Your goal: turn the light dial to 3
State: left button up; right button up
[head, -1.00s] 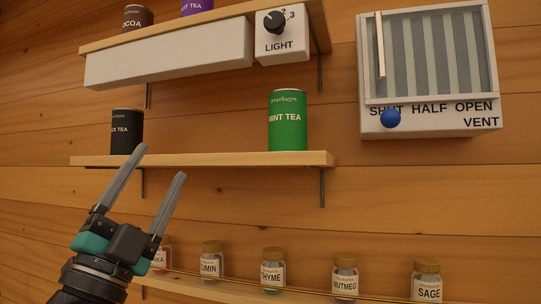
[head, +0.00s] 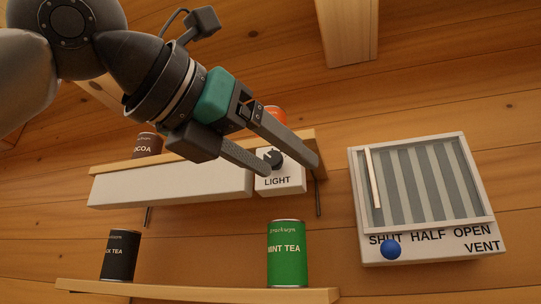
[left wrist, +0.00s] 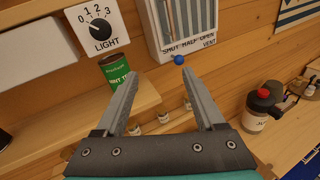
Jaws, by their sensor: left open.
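The light dial (head: 273,158) is a black knob on a white box marked LIGHT (head: 279,183), under the upper shelf. My left gripper (head: 295,172) is open and empty, its fingers reaching down across the box in the head view and partly covering the dial and its numbers. In the left wrist view the whole dial (left wrist: 101,28) shows, with 0, 1, 2 and 3 around its top. Its pale mark seems to point up and left; I cannot tell the exact number. There the gripper (left wrist: 162,74) is below and right of the dial, apart from it.
A white vent (head: 420,195) with a blue knob (head: 390,250) is on the wall to the right. A green mint tea can (head: 286,255) and a black tea can (head: 120,256) stand on the lower shelf (head: 200,292). A cocoa can (head: 146,145) is on the upper shelf.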

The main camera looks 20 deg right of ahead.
aim_at(272, 159)
pick_arm(q)
jog(key=s+a+r+n+t+y, duration=0.2)
jog(key=a+r+n+t+y, duration=0.15)
jog(key=a+r+t, duration=0.2)
jog(key=shift+m+y, duration=0.25)
jog(key=shift+y, duration=0.1)
jog(key=p+x, duration=0.5)
jog(key=x, duration=1)
jog(key=shift+w+r, duration=0.1)
jog(key=shift+w, duration=0.15)
jog(key=shift+c, duration=0.2)
grip_shut()
